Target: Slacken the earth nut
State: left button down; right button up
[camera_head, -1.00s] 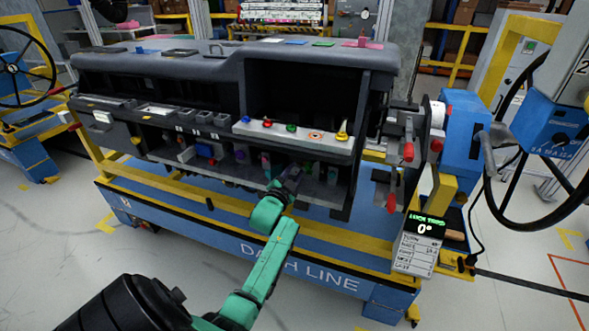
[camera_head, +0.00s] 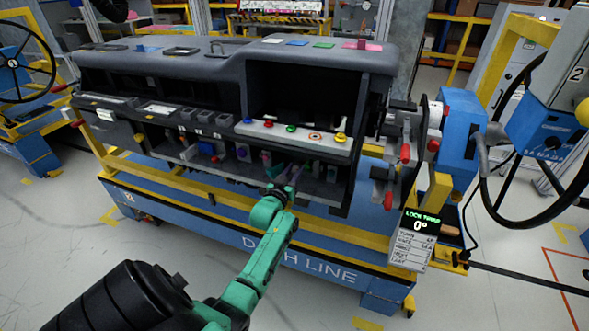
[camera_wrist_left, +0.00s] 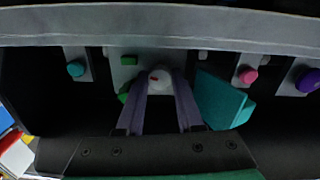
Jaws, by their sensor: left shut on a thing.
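My left gripper (camera_head: 296,174) reaches into the open lower bay of the dashboard module (camera_head: 330,62). In the left wrist view its two grey-purple fingers (camera_wrist_left: 160,82) are shut on a small pale round nut (camera_wrist_left: 160,76) between their tips. The nut looks like the earth nut, with green pieces beside and behind it. In the head view the nut is hidden by the gripper and the shadow of the bay. My right gripper is in neither view.
A teal block (camera_wrist_left: 222,100) stands close to the right of the fingers in the wrist view. A teal knob (camera_wrist_left: 75,69), a pink knob (camera_wrist_left: 248,75) and a purple knob (camera_wrist_left: 307,81) sit along the same row. A grey ledge (camera_wrist_left: 160,25) runs above.

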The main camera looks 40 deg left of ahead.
pick_arm(q)
jog(key=shift+f+n, duration=0.1)
jog(key=shift+n, duration=0.5)
jog(key=c, duration=0.8)
grip_release()
jog(key=shift+c, duration=0.2)
jog(key=v, duration=1.4)
jog(key=shift+s, duration=0.3)
